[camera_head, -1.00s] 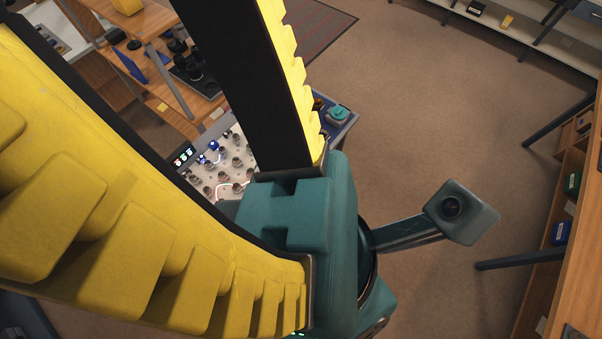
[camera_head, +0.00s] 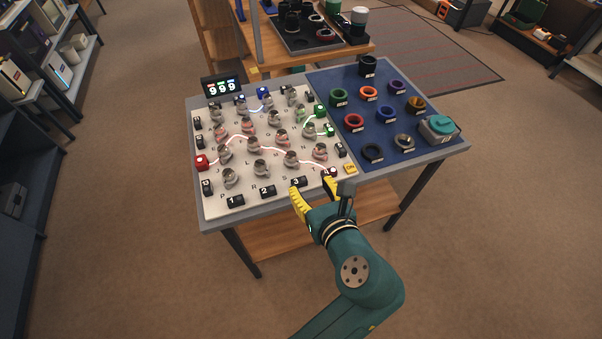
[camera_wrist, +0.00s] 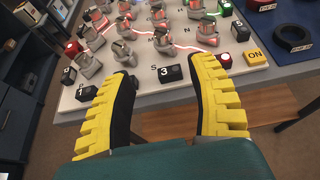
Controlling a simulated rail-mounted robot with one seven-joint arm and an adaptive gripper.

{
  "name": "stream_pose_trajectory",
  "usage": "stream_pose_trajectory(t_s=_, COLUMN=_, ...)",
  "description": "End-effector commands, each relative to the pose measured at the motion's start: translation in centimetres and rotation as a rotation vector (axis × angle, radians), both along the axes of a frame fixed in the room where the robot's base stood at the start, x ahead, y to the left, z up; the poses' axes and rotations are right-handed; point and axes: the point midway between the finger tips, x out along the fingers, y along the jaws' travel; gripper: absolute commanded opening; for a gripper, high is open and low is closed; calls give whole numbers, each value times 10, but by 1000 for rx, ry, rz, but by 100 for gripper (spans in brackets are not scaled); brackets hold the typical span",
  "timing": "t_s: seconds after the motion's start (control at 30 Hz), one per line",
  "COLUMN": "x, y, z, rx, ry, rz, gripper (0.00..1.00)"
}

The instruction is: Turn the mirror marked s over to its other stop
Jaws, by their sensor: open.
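The mirror marked s (camera_head: 291,159) is a small silvery piece on a round mount, in the front row of the white board (camera_head: 212,208). Its letter S is printed just in front of it, beside the black box numbered 3. The mirror also shows in the wrist view (camera_wrist: 163,44), beyond the box numbered 3 (camera_wrist: 170,73). Which stop it rests on is too small to tell. My gripper (camera_head: 318,193) has yellow padded fingers, spread apart and empty, at the board's front edge. In the wrist view the fingers (camera_wrist: 163,85) point towards that mirror, short of it and not touching.
Several similar mirrors stand close around it, with red light lines between some. A yellow ON button (camera_head: 350,168) and a red block (camera_head: 330,172) are at the front right. A blue mat (camera_head: 385,118) with rings lies right. A display (camera_head: 222,88) reads 999.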

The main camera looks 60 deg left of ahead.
Motion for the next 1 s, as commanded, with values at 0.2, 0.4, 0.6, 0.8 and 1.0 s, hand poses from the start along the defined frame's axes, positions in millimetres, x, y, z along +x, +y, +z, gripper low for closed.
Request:
stream_pose_trajectory(t_s=0.2, x=1, y=17, z=-10, rx=2, ry=-2, rz=4, gripper=58)
stream_pose_trajectory(t_s=0.4, x=6, y=60, z=-29, rx=3, ry=-2, rz=6, gripper=58)
stream_pose_trajectory(t_s=0.6, x=11, y=104, z=-48, rx=2, ry=-2, rz=5, gripper=58)
stream_pose_trajectory(t_s=0.8, x=16, y=139, z=-61, rx=3, ry=-3, rz=1, gripper=58)
stream_pose_trajectory(t_s=1.0, x=18, y=151, z=-63, rx=4, ry=-3, rz=0, gripper=58)
